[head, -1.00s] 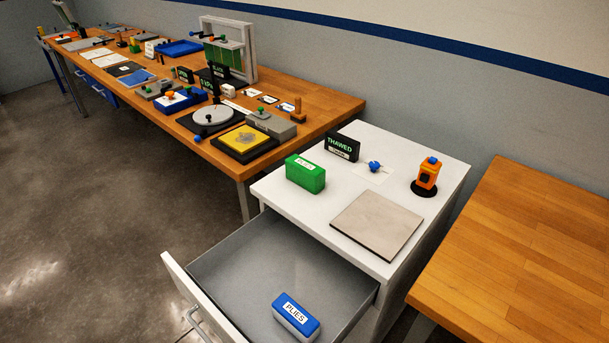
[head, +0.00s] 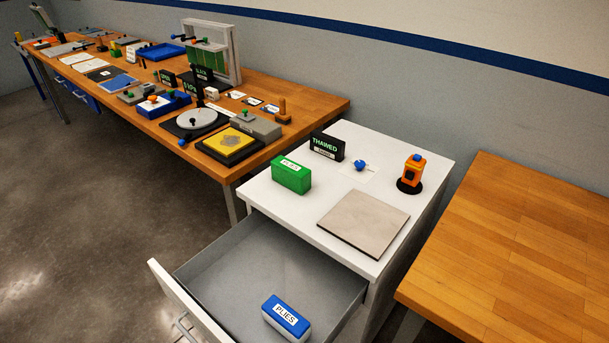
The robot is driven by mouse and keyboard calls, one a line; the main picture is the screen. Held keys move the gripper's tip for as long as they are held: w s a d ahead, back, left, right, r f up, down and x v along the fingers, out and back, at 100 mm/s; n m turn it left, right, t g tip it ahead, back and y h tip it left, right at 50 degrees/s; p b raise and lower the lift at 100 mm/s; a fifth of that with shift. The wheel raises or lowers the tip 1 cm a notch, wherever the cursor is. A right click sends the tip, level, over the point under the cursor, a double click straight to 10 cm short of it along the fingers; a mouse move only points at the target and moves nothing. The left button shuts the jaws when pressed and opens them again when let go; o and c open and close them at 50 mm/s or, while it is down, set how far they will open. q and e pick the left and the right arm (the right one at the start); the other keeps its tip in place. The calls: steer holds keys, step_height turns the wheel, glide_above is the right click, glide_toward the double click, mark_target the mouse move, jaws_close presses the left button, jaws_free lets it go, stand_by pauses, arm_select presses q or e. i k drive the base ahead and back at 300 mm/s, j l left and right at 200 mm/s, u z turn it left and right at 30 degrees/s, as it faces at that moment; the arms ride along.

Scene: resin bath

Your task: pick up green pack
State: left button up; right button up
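The green pack (head: 291,176) is a green block with a white label on its top. It stands on the white cabinet top (head: 268,208), near its left edge, in front of the black THAWED sign (head: 327,146). Neither of my grippers shows in the head view, and nothing touches the pack.
The cabinet's drawer (head: 215,267) is pulled open, with a blue and white PLIES pack (head: 286,316) inside. A grey plate (head: 363,223), a blue-knobbed item (head: 360,165) and an orange device (head: 412,173) share the top. Wooden tables flank it, the left one (head: 325,108) crowded, the right one (head: 505,245) bare.

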mark_target(296, 177)
steer(key=i+j+z, duration=0.15)
steer(key=z, duration=0.3)
steer(key=j+z, duration=0.45)
steer(key=i+j+z, duration=0.15)
steer(key=j+z, duration=0.15)
steer(key=j, duration=0.95)
steer(key=j+z, duration=0.3)
steer(key=j, duration=0.9)
